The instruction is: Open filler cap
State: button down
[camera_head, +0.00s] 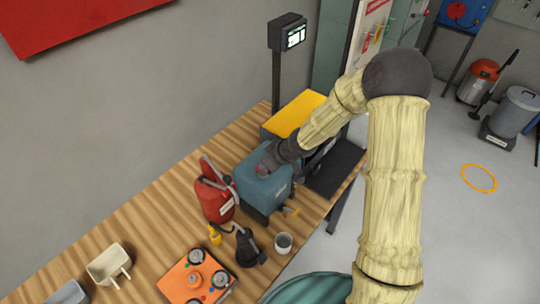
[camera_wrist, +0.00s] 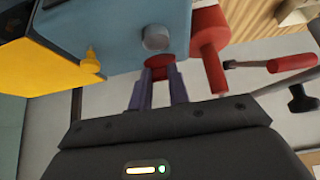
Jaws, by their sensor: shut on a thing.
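A blue housing (camera_head: 262,187) stands on the wooden table, with a small red cap (camera_head: 262,169) on its top. My gripper (camera_head: 268,164) reaches down to the cap from the upper right. In the wrist view my gripper (camera_wrist: 161,76) is shut on the red cap (camera_wrist: 160,62), which shows between the two fingertips. The cap is close against the blue housing (camera_wrist: 110,35), and a grey round fitting (camera_wrist: 156,38) is beside it. Whether the cap is seated or loosened cannot be told.
A red can (camera_head: 214,195) stands left of the housing. A black oil can (camera_head: 248,248), a white cup (camera_head: 283,243), a small yellow bottle (camera_head: 215,236) and an orange tray (camera_head: 175,287) are in front. A display post (camera_head: 276,80) and yellow-topped box (camera_head: 294,114) stand behind.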

jog(key=shift+w+a+r+g+h+p, duration=0.45)
jog(key=shift+a+r+g+h+p, duration=0.1)
jog(key=shift+g+h+p, duration=0.2)
jog(key=shift+w+a+g+h, duration=0.35)
jog(key=shift+a+g+h, duration=0.2)
jog(key=shift+h, duration=0.25)
jog(key=shift+w+a+g+h, duration=0.4)
jog(key=shift+g+h, duration=0.1)
jog(key=shift+h, duration=0.25)
jog(key=c, duration=1.3)
grip_release()
jog(key=r+b, duration=0.2)
jog(key=r, duration=0.3)
jog(key=d+r+b, duration=0.1)
jog(key=r+b, duration=0.1)
jog(key=r, duration=0.4)
jog(key=s+r+b, duration=0.1)
jog(key=r+b, duration=0.1)
jog(key=r, duration=0.4)
jog(key=shift+d+r, duration=0.2)
